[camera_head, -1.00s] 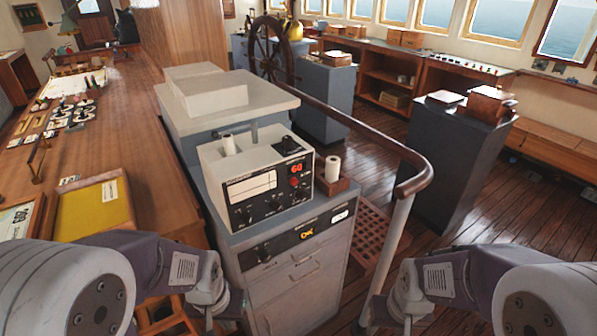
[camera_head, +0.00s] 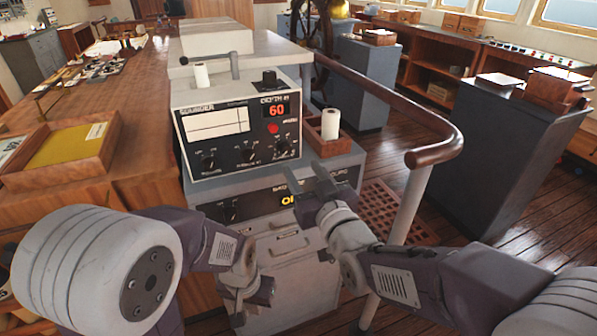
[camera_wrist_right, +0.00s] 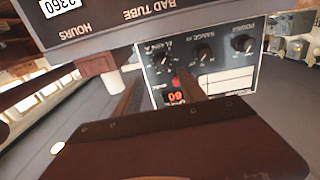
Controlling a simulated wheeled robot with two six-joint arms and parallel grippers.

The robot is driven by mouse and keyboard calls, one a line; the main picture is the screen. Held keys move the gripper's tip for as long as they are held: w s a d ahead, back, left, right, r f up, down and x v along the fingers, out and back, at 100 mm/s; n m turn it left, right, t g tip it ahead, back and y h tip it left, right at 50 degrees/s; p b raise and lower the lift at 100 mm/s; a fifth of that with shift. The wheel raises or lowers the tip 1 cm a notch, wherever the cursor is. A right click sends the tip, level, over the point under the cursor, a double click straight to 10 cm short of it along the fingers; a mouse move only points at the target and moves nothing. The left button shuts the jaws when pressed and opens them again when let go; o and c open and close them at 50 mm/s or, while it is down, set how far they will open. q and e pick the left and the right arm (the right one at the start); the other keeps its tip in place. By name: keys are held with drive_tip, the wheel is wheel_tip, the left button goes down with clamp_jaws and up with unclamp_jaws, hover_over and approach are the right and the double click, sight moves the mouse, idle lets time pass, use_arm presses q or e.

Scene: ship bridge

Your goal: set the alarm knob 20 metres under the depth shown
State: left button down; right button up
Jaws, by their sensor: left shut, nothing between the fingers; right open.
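The depth sounder (camera_head: 240,125) is a grey box with a black face on the console. Its red display (camera_head: 277,110) reads 60 under a DEPTH M label; it shows upside down in the right wrist view (camera_wrist_right: 176,97). The alarm knob (camera_head: 283,148) is the rightmost of the lower three knobs; in the right wrist view it carries the ALARM label (camera_wrist_right: 163,62). Its exact pointer setting is too small to read. My right gripper (camera_head: 308,178) is open and empty, below and slightly right of the alarm knob, apart from it. My left gripper (camera_head: 245,303) is shut and empty, low before the drawers.
A white paper roll (camera_head: 330,124) stands in a wooden holder right of the sounder. A lower panel (camera_head: 258,205) with a yellow display lies beneath. A brown handrail (camera_head: 435,155) curves at the right. A wooden tray (camera_head: 70,150) sits on the left desk.

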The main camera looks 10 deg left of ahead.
sight(287, 151)
drive_tip(key=p+x, duration=0.1)
drive_tip(key=x, duration=0.8)
drive_tip(key=shift+s+a, duration=0.1)
drive_tip(key=shift+a, duration=0.1)
clamp_jaws()
